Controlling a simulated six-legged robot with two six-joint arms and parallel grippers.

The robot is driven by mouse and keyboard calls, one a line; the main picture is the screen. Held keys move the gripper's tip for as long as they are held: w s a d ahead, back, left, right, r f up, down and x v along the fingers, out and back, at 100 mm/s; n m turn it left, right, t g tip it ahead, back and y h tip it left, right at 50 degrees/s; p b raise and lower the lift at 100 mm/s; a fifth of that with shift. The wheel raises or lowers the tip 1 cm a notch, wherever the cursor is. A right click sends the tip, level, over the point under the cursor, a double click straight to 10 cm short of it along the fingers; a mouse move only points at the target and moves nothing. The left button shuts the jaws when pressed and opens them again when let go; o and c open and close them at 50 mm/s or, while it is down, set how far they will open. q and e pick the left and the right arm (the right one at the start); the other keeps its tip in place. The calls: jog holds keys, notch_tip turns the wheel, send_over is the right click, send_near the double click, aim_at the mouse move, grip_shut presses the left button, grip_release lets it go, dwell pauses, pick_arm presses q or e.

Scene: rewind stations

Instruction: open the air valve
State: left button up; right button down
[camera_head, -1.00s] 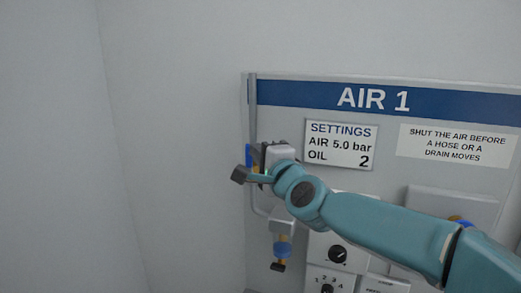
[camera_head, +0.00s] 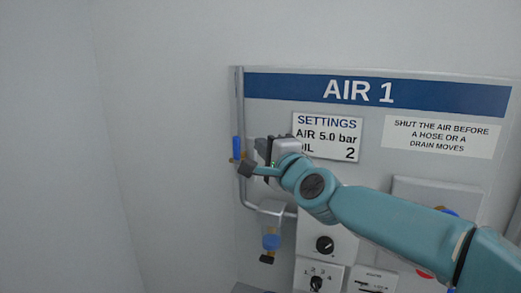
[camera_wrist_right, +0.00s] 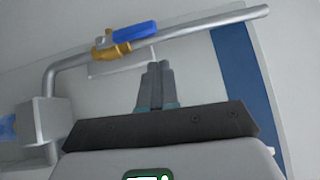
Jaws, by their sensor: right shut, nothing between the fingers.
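The air valve has a blue lever (camera_head: 237,149) on a brass body, set in the grey pipe at the panel's left edge. The lever lies along the pipe, upright in the head view. The wrist view shows the blue lever (camera_wrist_right: 134,33) and brass body (camera_wrist_right: 110,51) clearly, beyond my fingertips. My right gripper (camera_head: 262,151) is just right of the valve. Its fingers (camera_wrist_right: 157,72) are shut together, empty, pointing toward the pipe, with a gap between them and the lever. The lower valve body is partly hidden by my gripper in the head view. My left gripper is not in view.
The grey pipe (camera_head: 240,104) runs down to a filter unit with a blue part (camera_head: 271,241). The AIR 1 panel carries a settings plate (camera_head: 328,136), a warning label (camera_head: 441,136) and a black knob (camera_head: 325,245). Left of the pipe is bare wall.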

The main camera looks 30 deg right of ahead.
jog(key=s, duration=0.9)
jog(key=shift+s+a, duration=0.4)
jog(key=shift+a, duration=0.05)
jog(key=shift+s, duration=0.1)
